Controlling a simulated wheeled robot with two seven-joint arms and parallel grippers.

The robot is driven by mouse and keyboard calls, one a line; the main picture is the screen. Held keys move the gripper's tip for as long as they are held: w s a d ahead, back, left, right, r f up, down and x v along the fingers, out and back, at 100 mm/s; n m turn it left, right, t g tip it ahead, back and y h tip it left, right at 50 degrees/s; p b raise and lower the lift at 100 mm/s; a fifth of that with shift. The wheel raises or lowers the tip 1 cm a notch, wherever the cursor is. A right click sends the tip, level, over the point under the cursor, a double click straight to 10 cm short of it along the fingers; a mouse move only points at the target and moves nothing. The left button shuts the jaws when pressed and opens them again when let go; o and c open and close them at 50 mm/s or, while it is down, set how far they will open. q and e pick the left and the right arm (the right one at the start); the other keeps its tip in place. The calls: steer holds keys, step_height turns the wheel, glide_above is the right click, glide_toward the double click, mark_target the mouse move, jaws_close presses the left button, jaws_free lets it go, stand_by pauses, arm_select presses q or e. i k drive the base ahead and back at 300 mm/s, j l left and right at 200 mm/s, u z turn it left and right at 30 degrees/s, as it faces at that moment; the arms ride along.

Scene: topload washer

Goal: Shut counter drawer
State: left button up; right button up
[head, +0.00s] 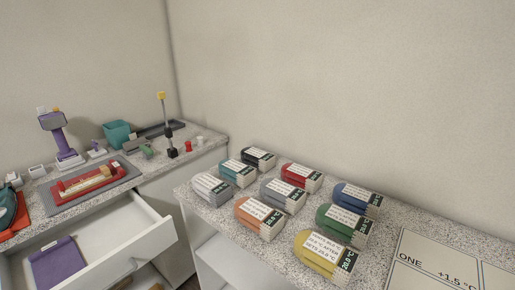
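The white counter drawer (152,240) stands pulled open below the speckled counter at the lower left of the head view. Its inside shows from above, and a purple flat item (58,264) lies in it. A handle (131,265) shows on its front panel. The left and near parts of the drawer are cut off by the picture's edge. Neither of my grippers is in view.
The left counter (211,138) holds a grey tray (127,179) with a red item, a purple stand (60,141), a teal bin (117,133) and small objects. A second counter (216,214) at the right holds several coloured labelled blocks and a printed board (437,270).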

mark_target(115, 237)
steer(key=u, duration=1.6)
